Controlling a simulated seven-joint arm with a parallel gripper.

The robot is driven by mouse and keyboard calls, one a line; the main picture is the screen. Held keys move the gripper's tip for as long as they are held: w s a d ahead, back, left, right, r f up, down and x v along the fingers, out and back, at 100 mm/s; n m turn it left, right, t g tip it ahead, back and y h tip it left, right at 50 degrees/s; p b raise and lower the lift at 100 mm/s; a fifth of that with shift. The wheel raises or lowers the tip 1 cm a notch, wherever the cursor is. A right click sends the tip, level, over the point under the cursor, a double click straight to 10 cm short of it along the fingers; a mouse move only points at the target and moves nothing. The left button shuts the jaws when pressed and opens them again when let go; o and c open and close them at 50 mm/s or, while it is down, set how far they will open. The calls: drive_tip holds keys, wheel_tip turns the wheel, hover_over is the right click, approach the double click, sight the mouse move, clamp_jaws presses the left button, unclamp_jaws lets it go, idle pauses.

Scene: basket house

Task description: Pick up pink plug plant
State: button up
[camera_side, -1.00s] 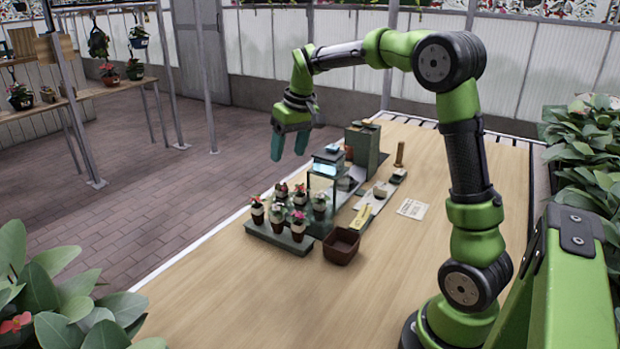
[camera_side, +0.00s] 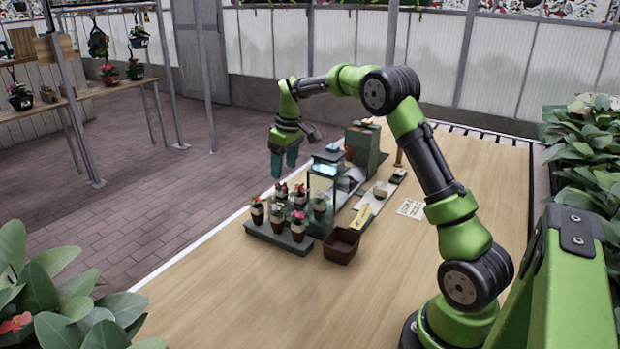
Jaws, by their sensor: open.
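Several small potted plug plants stand on a dark green tray (camera_side: 277,239). The plant with the pinkest flower (camera_side: 298,216) is at the tray's front right corner, upright in a brown pot with a pale label. Other plants nearby, such as the front left one (camera_side: 257,210), have red or pinkish flowers that are too small to tell apart surely. My gripper (camera_side: 284,166) is open and empty, its teal fingers pointing down, above and behind the back row of plants. It touches no plant that I can see.
A brown square pot (camera_side: 341,246) stands right of the tray. A green-framed device (camera_side: 325,172) and a grey-green box (camera_side: 363,146) stand behind it. A paper card (camera_side: 411,209) lies to the right. The front tabletop (camera_side: 330,300) is clear.

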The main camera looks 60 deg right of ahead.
sight(282, 184)
drive_tip(key=shift+w+f, duration=0.2)
drive_tip(key=shift+f, duration=0.95)
drive_tip(key=shift+w+f, duration=0.15)
drive_tip(key=shift+f, duration=0.95)
drive_tip(key=shift+w+f, duration=0.2)
drive_tip(key=shift+f, duration=0.95)
drive_tip(key=c, duration=1.1)
